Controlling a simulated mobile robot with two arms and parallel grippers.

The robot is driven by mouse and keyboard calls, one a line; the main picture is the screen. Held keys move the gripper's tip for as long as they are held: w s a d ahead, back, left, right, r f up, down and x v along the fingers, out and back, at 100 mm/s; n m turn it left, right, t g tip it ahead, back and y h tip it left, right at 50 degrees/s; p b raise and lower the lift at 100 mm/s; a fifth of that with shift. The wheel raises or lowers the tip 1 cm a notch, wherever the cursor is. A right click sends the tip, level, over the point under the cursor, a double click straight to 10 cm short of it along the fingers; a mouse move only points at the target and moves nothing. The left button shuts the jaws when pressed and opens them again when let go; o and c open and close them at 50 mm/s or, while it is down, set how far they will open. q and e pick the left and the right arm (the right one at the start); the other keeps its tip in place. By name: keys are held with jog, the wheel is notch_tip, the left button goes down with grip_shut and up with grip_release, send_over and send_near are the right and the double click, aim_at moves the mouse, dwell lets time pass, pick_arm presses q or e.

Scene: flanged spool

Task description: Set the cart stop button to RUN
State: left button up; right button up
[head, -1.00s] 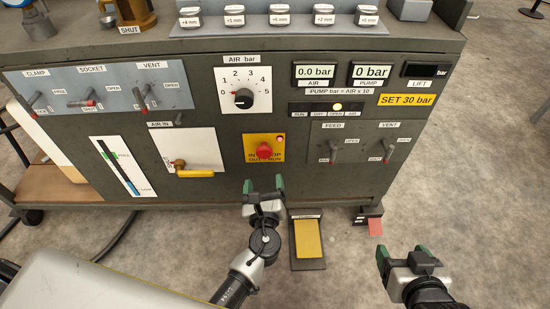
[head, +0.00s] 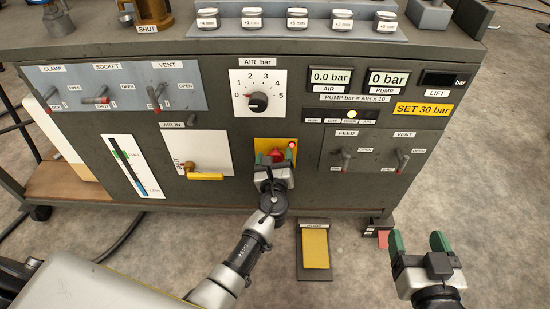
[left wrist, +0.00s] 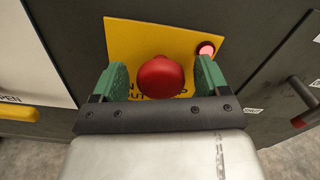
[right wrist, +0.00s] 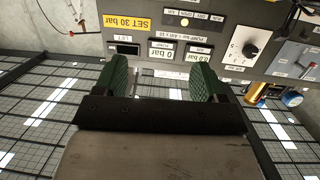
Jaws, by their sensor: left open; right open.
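The red mushroom stop button (left wrist: 161,78) sits on a yellow plate (left wrist: 150,38) on the cart's front panel. A small lamp (left wrist: 206,49) glows red at the plate's upper right. In the left wrist view my left gripper (left wrist: 158,85) is open, with one green finger on each side of the button; I cannot tell whether they touch it. In the head view the button (head: 277,154) is partly hidden by my left gripper (head: 274,158). The plate's lettering is partly covered. My right gripper (head: 419,243) is open and empty, off to the right in front of the cart.
Above the button is the AIR bar dial (head: 257,101), pointing near 0. A yellow-handled AIR IN valve (head: 206,177) is to its left. FEED and VENT levers (head: 401,160) are to its right. A yellow foot pedal (head: 315,248) lies on the floor below.

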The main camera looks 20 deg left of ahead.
pick_arm(q)
jog(key=c, duration=1.3)
jog(key=shift+p+v, duration=0.3)
jog(key=shift+v, duration=0.55)
jog(key=shift+f, duration=0.1)
jog(key=o, duration=1.3)
jog(key=shift+s, duration=0.1)
pick_arm(e)
jog(key=shift+s+d+f+g+h, duration=0.15)
jog(key=shift+s+f+g, duration=0.05)
jog(key=shift+f+g, duration=0.25)
jog(key=shift+s+d+f+g+h, duration=0.1)
jog(key=shift+s+f+g+h, duration=0.05)
jog(key=shift+f+g, duration=0.25)
pick_arm(q)
jog(key=shift+s+d, duration=0.1)
jog(key=shift+s, duration=0.1)
jog(key=p+v, duration=0.1)
jog(key=v, duration=0.9)
jog(key=shift+s, duration=0.2)
pick_arm(e)
jog(key=s+f+g, duration=0.1)
jog(key=s+d+f+g, duration=0.1)
jog(key=s+f+g+h, duration=0.1)
jog(key=g, duration=0.1)
jog(key=shift+s+d+f, duration=0.1)
jog(key=shift+d+f, duration=0.2)
jog(key=shift+f, duration=0.1)
